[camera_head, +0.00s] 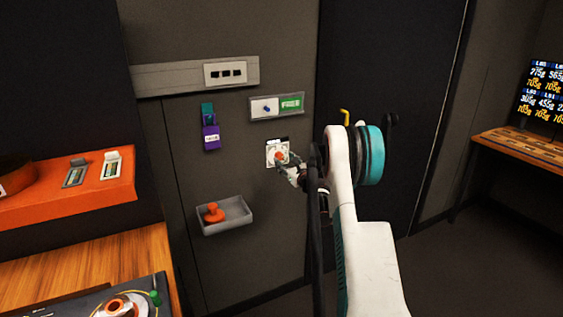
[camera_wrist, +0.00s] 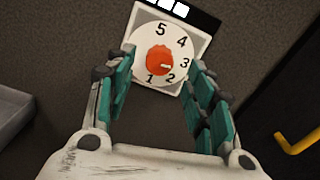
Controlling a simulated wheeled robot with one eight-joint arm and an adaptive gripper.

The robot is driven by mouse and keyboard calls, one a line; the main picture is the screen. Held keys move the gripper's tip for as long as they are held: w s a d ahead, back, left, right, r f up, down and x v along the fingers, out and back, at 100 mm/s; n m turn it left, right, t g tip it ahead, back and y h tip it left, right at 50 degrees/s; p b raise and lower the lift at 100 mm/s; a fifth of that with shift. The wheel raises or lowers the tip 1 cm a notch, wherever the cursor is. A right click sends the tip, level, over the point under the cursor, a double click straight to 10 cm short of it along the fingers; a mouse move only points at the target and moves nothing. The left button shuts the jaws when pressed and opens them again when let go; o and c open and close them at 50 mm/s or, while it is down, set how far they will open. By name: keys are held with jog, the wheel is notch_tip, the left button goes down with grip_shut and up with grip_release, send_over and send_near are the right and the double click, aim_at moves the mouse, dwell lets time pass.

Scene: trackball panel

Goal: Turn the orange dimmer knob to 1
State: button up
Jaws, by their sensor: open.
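The orange dimmer knob (camera_wrist: 160,60) sits in the middle of a white dial plate (camera_wrist: 144,30) marked 1 to 5 on the wall. A light pointer mark on the knob faces right and slightly down, between the 2 and the 3. The knob also shows in the head view (camera_head: 281,156). My gripper (camera_wrist: 162,72) is open, with one teal-padded finger on each side of the dial's lower part. I cannot tell whether the fingers touch anything. In the head view my gripper (camera_head: 290,168) reaches the dial from the lower right.
Above the dial is a panel with a blue knob and green label (camera_head: 278,106). A purple-and-teal device (camera_head: 210,128) hangs to the left. A grey tray (camera_head: 239,212) with an orange object is below left. A yellow handle (camera_wrist: 300,141) is at the right of the wrist view.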

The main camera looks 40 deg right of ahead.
aim_at(281, 157)
jog(key=shift+b+x, duration=0.35)
jog(key=shift+x, duration=1.7)
jog(key=c, duration=1.1)
